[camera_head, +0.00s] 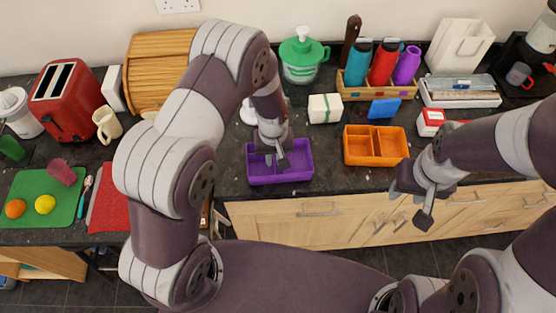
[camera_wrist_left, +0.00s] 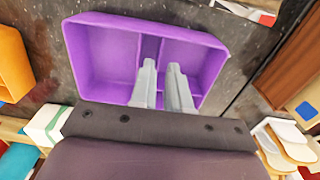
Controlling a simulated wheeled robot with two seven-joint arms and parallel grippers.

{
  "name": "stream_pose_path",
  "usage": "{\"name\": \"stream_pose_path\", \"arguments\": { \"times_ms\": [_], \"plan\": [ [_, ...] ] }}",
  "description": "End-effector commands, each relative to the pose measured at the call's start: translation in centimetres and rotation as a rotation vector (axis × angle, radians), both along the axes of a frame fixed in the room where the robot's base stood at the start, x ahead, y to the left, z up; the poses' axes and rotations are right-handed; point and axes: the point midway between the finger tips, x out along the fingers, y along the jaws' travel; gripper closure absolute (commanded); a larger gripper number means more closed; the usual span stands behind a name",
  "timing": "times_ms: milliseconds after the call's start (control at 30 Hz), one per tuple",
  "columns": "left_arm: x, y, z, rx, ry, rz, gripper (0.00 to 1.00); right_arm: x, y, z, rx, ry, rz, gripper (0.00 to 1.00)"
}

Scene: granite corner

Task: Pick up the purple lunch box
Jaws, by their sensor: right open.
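The purple lunch box (camera_head: 293,177) is an open, empty tray with dividers, lying on the dark counter near its front edge. It fills much of the left wrist view (camera_wrist_left: 108,60), with one large compartment and smaller ones beside it. My left gripper (camera_head: 272,157) is over the box from above. In the left wrist view its two fingers (camera_wrist_left: 162,72) point into the box near the inner dividers, with a gap between them. I cannot tell whether they touch the box. My right gripper (camera_head: 425,207) is open and empty, in front of the counter at the right.
An orange divided box (camera_head: 376,158) stands to the right, with a blue item (camera_head: 384,108) behind it. A white-and-green carton (camera_head: 325,108) is behind the purple box. A bottle rack (camera_head: 376,92) is at the back. A red toaster (camera_head: 68,98) and green board (camera_head: 40,203) are left.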

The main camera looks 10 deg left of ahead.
Motion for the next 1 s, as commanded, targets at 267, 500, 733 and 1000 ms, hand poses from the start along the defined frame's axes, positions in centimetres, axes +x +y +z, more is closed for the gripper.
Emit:
{"name": "stream_pose_path", "arguments": {
  "times_ms": [267,500,733,1000],
  "plan": [
    [0.1,0.0,-2.4,0.0,-0.001,0.0,0.84,0.0,0.0,0.9,0.0,0.0,0.0,0.57],
    [0.1,0.0,-2.3,0.0,-0.001,0.0,1.0,0.0,0.0,0.9,0.0,0.0,0.0,0.57],
    [0.1,0.0,-2.3,-0.001,-0.001,0.001,1.0,0.0,0.0,0.9,0.0,0.0,0.0,0.57],
    [0.2,0.0,-0.6,-0.001,-0.006,0.001,1.0,0.0,0.0,-0.2,0.0,0.0,0.0,0.57]
  ]
}}
